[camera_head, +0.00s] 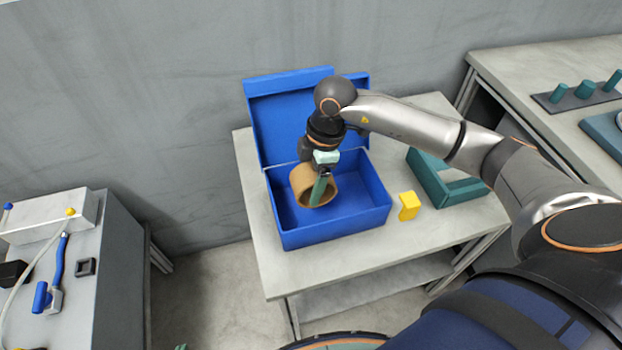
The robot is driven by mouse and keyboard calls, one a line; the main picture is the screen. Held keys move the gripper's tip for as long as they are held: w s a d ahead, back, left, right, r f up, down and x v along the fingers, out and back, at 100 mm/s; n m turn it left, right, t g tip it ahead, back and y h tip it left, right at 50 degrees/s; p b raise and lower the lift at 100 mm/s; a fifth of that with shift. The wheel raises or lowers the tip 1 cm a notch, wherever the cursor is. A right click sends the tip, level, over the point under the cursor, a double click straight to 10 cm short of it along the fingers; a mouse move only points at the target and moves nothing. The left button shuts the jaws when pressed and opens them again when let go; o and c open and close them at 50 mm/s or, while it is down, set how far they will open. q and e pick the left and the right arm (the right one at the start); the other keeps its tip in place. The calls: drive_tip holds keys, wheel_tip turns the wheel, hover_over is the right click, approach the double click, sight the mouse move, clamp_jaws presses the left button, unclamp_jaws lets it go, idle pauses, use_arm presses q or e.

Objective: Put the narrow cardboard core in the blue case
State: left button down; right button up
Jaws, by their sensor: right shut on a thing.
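The blue case (340,228) stands on the grey table with its lid open and leaning back toward the wall. The brown cardboard core (299,183) is a short ring inside the case's opening, left of its middle. My right gripper (319,188) reaches down from above and is shut on the core's wall, with one green finger inside the ring. The core looks tilted, and I cannot tell whether it touches the case floor. My left gripper is not in view.
A yellow block (409,206) and a teal open frame (436,182) stand right of the case on the table (453,222). Another table at the right holds a rack with teal pegs (584,90). A cabinet at the left carries a blue-handled tool (58,262).

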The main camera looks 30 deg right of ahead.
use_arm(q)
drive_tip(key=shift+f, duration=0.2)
use_arm(e)
drive_tip(key=shift+f, duration=0.3)
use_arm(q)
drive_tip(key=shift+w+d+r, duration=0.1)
use_arm(e)
drive_tip(key=o, duration=1.3)
drive_tip(key=shift+r, duration=0.25)
drive_tip(key=r, duration=0.4)
drive_tip(key=d+r, duration=0.1)
drive_tip(key=r, duration=0.3)
drive_tip(key=d+r+p, duration=0.1)
drive_tip(key=r, duration=0.3)
drive_tip(key=shift+s+d+r, duration=0.1)
drive_tip(key=shift+s+r, duration=0.15)
drive_tip(key=shift+r, duration=0.05)
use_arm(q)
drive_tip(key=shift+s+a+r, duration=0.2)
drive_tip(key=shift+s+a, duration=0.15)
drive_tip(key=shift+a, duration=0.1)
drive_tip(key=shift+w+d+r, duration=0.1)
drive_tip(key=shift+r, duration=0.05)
